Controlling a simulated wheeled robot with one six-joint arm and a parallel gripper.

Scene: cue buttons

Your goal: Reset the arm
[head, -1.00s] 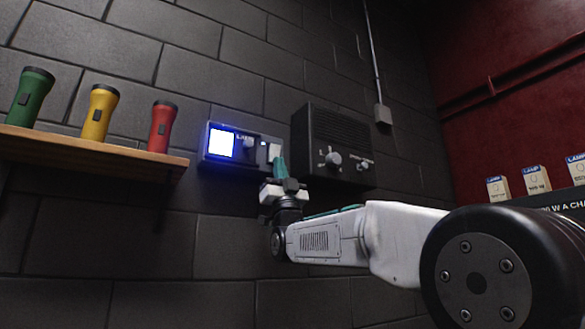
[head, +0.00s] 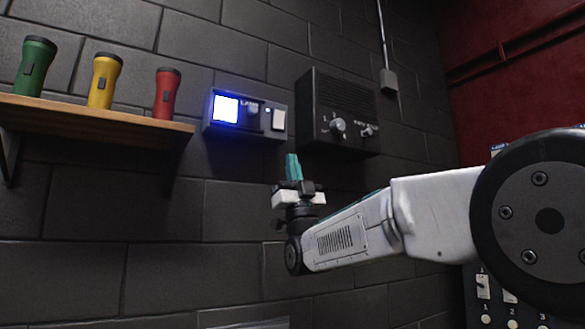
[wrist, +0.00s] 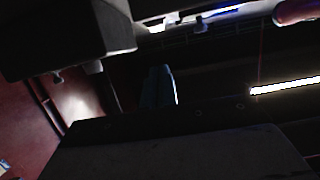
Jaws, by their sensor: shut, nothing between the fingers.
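My gripper (head: 293,168) points up in front of the dark block wall, with its teal fingers shut together and nothing between them. It is below the lamp panel (head: 246,116) and apart from it. The lamp panel has a lit blue-white square, a small knob and a pale rocker switch (head: 279,121). In the wrist view my shut fingers (wrist: 159,88) show dimly at the middle.
A black box with knobs (head: 338,108) is on the wall right of the panel. Numbered switches (head: 484,287) show at lower right.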

